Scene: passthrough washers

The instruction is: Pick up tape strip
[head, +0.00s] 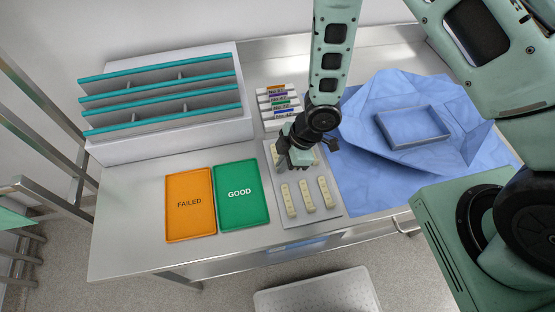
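My gripper (291,163) points down over the back part of a grey tray (309,219) on the metal table. Its fingers are small and dark, and I cannot tell whether they are open or shut. Several cream strips with small dots lie on the tray; one is the strip (307,195) in front of my gripper. My gripper partly hides the strips at the back of the tray. Behind it, a white rack (264,103) holds several strips with orange, purple, green and blue labels. I cannot tell which of these is the tape strip.
An orange FAILED tray (190,222) and a green GOOD tray (241,213) lie left of the grey tray. A white shelf unit with teal edges (165,145) stands at the back left. Blue cloth (365,185) with an open box (413,140) covers the right side.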

